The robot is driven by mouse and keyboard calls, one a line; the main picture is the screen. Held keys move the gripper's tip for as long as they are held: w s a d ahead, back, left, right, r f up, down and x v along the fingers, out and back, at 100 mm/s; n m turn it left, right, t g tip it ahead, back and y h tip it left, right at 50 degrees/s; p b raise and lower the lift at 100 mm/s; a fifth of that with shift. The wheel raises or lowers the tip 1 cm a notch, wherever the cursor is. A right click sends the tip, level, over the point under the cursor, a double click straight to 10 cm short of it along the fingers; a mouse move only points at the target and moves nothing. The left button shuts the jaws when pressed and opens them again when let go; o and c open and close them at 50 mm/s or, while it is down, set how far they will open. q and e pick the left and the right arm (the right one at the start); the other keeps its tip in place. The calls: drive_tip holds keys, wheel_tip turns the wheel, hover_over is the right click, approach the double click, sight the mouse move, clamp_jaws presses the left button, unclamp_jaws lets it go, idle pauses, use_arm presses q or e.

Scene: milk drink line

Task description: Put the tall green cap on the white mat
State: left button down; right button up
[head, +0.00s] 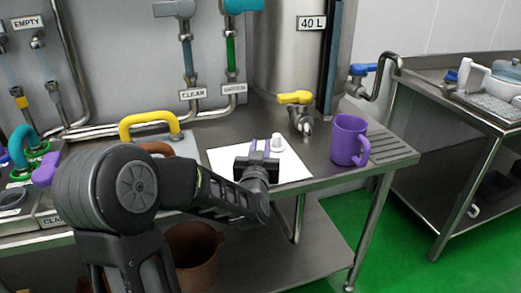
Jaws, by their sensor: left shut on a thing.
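The white mat (297,168) lies flat on the steel counter, below and behind my left gripper. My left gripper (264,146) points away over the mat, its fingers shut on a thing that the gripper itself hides. I cannot make out a tall green cap anywhere in this view. A small white cylindrical piece (277,139) shows at the far part of the mat, just right of the fingertips. My right gripper is not in view.
A purple mug (349,140) stands right of the mat. A yellow-handled tap (295,98) is behind it. A yellow-handled case (160,138) and rings (30,155) are on the left. A brown bucket (194,255) stands below the counter.

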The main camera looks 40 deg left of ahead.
use_arm(q)
drive_tip(key=shift+f, duration=0.2)
drive_tip(key=shift+f, duration=0.15)
drive_tip(key=c, duration=1.2)
unclamp_jaws()
drive_tip(key=shift+c, duration=0.2)
drive_tip(key=shift+r, duration=0.2)
drive_tip(key=shift+r, duration=0.15)
drive_tip(key=shift+s+d, duration=0.15)
drive_tip(key=shift+s, duration=0.15)
drive_tip(key=v, duration=0.4)
drive_tip(key=shift+s+d, duration=0.2)
drive_tip(key=shift+s, duration=0.05)
drive_tip(key=b+v, duration=0.2)
drive_tip(key=b, duration=0.1)
drive_tip(key=b+v, duration=0.2)
drive_tip(key=b, duration=0.2)
drive_tip(key=b+v, duration=0.2)
drive_tip(key=b, duration=0.1)
drive_tip(key=shift+a+f, duration=0.1)
drive_tip(key=shift+f, duration=0.25)
drive_tip(key=shift+s+d+r+b, duration=0.25)
drive_tip(key=shift+s+b, duration=0.1)
drive_tip(key=shift+b, duration=0.1)
